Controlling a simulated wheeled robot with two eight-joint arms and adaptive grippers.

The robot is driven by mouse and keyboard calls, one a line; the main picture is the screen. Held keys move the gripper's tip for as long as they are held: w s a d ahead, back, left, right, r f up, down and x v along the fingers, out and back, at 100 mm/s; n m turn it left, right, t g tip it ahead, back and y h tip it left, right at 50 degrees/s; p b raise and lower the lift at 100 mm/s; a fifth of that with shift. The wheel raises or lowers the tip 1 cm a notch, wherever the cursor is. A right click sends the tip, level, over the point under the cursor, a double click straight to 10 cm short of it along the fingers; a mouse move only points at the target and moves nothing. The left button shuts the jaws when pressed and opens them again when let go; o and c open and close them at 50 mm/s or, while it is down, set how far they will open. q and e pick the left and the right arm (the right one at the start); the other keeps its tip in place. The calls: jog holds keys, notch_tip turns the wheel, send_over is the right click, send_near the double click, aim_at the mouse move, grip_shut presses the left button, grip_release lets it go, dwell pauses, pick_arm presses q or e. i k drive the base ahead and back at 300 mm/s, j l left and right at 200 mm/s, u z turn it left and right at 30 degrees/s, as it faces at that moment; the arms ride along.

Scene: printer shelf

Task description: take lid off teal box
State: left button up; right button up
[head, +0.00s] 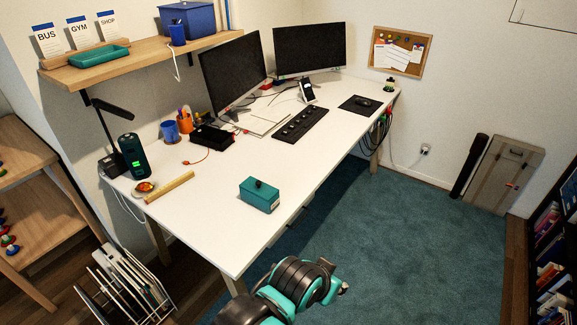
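The teal box (260,196) sits on the white desk near its front edge, around the middle of the head view. Its lid (262,187) is on, with a small dark knob (258,183) on top. One of my arms, black and teal, shows at the bottom centre, in front of the desk and well apart from the box. I cannot make out any gripper fingers, and nothing touches the box.
The desk around the box is clear. A shelf (150,52) hangs above the back left.

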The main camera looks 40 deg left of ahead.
aim_at(263, 190)
jog(key=i+u, duration=0.35)
jog(key=i, duration=0.2)
jog(key=i+l+u, duration=0.3)
jog(key=i, duration=0.25)
jog(key=i+u, duration=0.25)
jog(key=u, duration=0.25)
jog(key=i+u, duration=0.25)
jog(key=u, duration=0.25)
jog(key=i+l+u, duration=0.2)
jog(key=u, duration=0.25)
jog(key=i+l+u, duration=0.2)
jog(key=u, duration=0.3)
